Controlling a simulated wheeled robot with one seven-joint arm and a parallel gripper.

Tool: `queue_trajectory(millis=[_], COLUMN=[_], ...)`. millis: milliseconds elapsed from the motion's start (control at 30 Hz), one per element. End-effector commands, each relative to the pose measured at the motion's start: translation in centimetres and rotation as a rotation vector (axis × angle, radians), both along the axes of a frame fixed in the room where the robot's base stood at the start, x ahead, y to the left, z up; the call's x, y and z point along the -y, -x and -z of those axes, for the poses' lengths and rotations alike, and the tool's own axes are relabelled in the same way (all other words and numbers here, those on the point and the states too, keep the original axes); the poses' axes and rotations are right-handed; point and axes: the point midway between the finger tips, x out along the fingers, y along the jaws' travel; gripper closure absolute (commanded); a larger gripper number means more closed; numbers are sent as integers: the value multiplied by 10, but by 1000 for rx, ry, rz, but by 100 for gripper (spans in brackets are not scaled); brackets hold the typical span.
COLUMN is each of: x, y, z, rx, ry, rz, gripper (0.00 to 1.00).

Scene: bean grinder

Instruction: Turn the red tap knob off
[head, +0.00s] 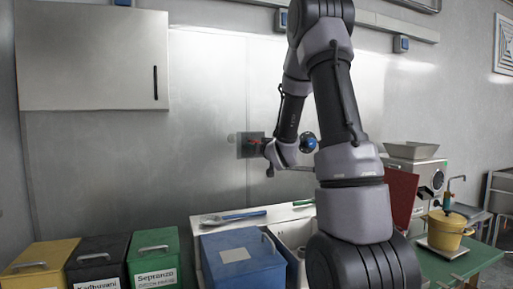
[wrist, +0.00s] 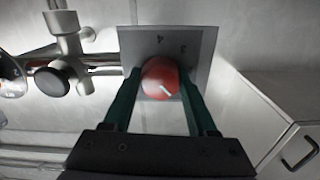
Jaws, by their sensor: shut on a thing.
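The red knob (wrist: 160,79) shows in the wrist view, round with a white pointer line, on a grey square plate (wrist: 207,45) with printed figures. The pointer line is aimed to the lower right of the picture. My gripper (wrist: 160,84) has its two green fingers on either side of the knob, shut on it. In the head view my gripper (head: 262,141) is at the dark plate on the metal wall, with a bit of red showing. The rest of the knob is hidden there by my gripper.
A tap with pipes and a dark round handle (wrist: 51,82) is left of the plate in the wrist view. A white cabinet (head: 92,58) hangs on the wall. Yellow, black, green and blue bins (head: 243,258) stand below, beside a white counter.

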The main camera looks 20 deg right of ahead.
Motion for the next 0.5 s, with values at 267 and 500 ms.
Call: queue_trajectory(millis=[267, 500], x=[1, 2], y=[0, 0], z=[0, 0], rx=[1, 1], ry=[-262, -464], rz=[1, 2], gripper=[98, 98])
